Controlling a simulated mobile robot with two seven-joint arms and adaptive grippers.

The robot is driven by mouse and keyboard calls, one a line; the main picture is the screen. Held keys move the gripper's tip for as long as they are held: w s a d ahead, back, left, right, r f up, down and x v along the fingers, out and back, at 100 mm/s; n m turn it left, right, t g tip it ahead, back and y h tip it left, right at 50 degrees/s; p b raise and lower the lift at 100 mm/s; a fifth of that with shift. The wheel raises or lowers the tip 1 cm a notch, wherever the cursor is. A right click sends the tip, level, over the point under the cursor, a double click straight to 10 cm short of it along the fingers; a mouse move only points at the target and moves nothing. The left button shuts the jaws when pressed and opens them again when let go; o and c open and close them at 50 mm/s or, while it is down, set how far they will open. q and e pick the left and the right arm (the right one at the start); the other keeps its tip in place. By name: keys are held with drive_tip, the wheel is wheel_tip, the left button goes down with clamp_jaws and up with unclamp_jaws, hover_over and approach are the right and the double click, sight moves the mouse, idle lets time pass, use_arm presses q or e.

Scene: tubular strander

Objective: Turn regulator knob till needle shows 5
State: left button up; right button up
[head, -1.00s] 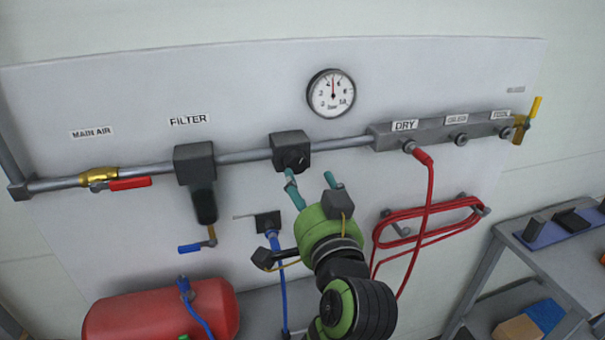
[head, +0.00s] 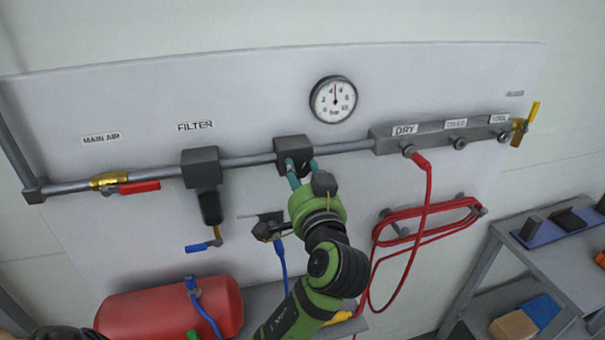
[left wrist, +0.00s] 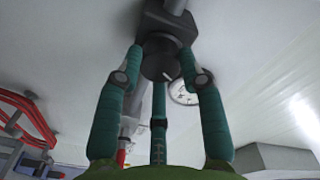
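The dark regulator (head: 293,148) sits on the pipe in the middle of the wall panel. Its round black knob (left wrist: 160,62), with a pale mark, shows between the fingertips in the left wrist view. My left gripper (head: 302,167) reaches up from below, its teal fingers on both sides of the knob and drawn in close against it; exact contact is hard to see. The round white gauge (head: 333,99) is above right of the regulator. Its needle points nearly straight up, between 4 and 6. The gauge also shows in the left wrist view (left wrist: 184,92).
The filter (head: 201,168) hangs left of the regulator, and the DRY outlet with its red hose (head: 426,205) is to the right. A blue hose (head: 281,255) hangs below. A red tank (head: 172,308) is at lower left, a shelf (head: 560,262) at right.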

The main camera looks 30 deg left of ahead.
use_arm(q)
drive_tip(key=shift+r+m+p, duration=0.3)
drive_tip(key=shift+m+p, duration=0.3)
drive_tip(key=shift+p, duration=0.15)
drive_tip(key=shift+f, duration=0.1)
drive_tip(key=o, duration=1)
drive_tip(key=shift+o, duration=0.7)
drive_tip(key=shift+w+f, duration=0.1)
drive_tip(key=shift+w, duration=0.05)
drive_tip(key=shift+d, duration=0.15)
drive_tip(key=v, duration=1.2)
